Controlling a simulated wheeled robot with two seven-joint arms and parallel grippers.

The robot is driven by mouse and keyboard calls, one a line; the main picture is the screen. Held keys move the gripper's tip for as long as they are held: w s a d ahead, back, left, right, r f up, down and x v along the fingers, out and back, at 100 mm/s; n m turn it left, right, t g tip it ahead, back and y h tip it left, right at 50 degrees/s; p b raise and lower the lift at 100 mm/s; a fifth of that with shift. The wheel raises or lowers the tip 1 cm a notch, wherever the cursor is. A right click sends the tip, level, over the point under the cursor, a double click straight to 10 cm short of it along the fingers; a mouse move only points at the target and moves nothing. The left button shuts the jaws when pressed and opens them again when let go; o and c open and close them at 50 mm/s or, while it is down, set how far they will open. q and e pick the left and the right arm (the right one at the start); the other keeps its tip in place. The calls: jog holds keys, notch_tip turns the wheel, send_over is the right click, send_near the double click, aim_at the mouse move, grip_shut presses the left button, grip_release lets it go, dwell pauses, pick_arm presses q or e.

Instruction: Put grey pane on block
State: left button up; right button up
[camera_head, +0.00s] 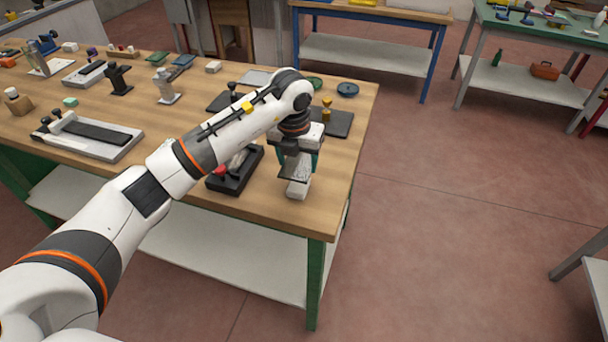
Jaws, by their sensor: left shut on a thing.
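My left arm reaches in from the left over the wooden bench, and its gripper (299,156) points down near the bench's right front part. The left gripper is shut on the grey pane (294,172), a small thin plate held at a tilt. A small whitish block (297,190) stands on the bench right below the pane. I cannot tell whether the pane touches the block, as the view is small and the gripper covers part of it. My right gripper is not in view.
A black tray (229,186) with red and clear items lies just left of the block. A dark plate with a yellow knob (338,122) lies behind it. A grey-and-black fixture (95,136) sits at left. The bench (336,178) is bare at its right front corner.

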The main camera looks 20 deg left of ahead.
aim_at(297, 168)
pick_arm(q)
jog(key=shift+f, duration=0.75)
notch_tip(297, 168, down, 3)
jog(key=shift+s+d+r+p, duration=0.1)
jog(key=shift+p, duration=0.5)
jog(key=shift+f, duration=0.4)
jog(key=shift+f+b, duration=0.25)
jog(key=shift+b, duration=0.05)
jog(key=o, duration=1)
jog(key=shift+r, duration=0.1)
jog(key=shift+o, duration=0.2)
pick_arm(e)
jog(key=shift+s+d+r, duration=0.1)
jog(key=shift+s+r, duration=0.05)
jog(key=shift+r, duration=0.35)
